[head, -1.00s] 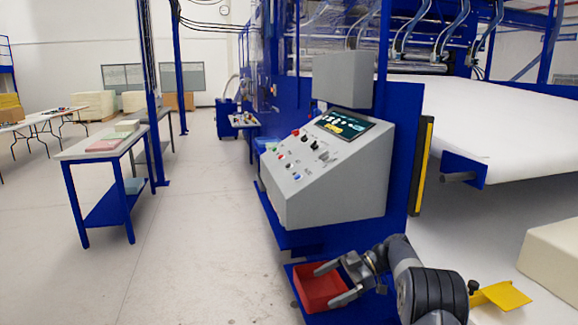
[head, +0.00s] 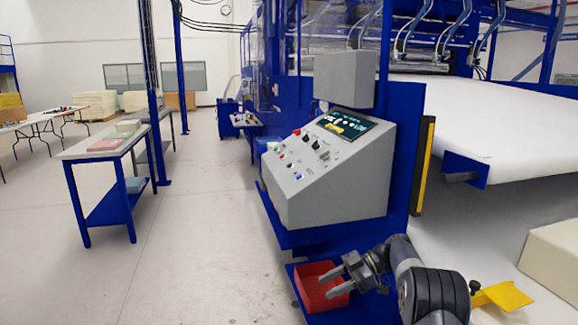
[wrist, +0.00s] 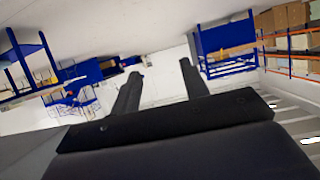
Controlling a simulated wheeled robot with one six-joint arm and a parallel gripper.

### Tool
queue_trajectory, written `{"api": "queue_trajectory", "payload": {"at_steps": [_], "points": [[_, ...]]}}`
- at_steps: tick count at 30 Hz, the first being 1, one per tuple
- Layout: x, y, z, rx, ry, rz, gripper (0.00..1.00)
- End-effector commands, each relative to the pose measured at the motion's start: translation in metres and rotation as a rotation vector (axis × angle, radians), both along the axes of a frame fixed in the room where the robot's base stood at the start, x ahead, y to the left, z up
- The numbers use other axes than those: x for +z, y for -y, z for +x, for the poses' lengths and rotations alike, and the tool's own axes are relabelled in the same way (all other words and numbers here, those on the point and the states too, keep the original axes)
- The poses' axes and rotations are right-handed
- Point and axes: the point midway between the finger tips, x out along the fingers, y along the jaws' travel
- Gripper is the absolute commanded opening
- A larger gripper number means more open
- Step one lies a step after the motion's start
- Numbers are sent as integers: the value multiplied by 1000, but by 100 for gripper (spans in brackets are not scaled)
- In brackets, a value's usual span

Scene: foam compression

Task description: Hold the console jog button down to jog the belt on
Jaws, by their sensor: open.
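The grey console (head: 335,190) stands in the middle of the head view, with a sloped face carrying a lit screen (head: 342,125) and several small knobs and coloured buttons (head: 297,160). Their labels are too small to read, so I cannot tell which is the jog button. The white belt (head: 490,125) runs at the right behind the console. My gripper (head: 332,279) is low in front of the console, in front of the red bin, with its fingers apart and empty. In the wrist view my gripper (wrist: 158,70) also shows two separate dark fingers with nothing between them.
A red bin (head: 312,297) sits on a blue shelf below the console. A yellow-and-black post (head: 422,165) stands right of it. A cream foam block (head: 556,255) is at the lower right. A blue-legged table (head: 92,147) is at the left; the floor between is clear.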

Motion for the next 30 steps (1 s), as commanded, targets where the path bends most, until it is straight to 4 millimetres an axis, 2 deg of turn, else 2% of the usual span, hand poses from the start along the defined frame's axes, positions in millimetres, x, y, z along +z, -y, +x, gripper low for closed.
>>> {"api": "queue_trajectory", "payload": {"at_steps": [2,15,30], "points": [[0,0,0,0,0,0,36],[0,0,0,0,0,0,0],[0,0,0,0,0,0,0]]}}
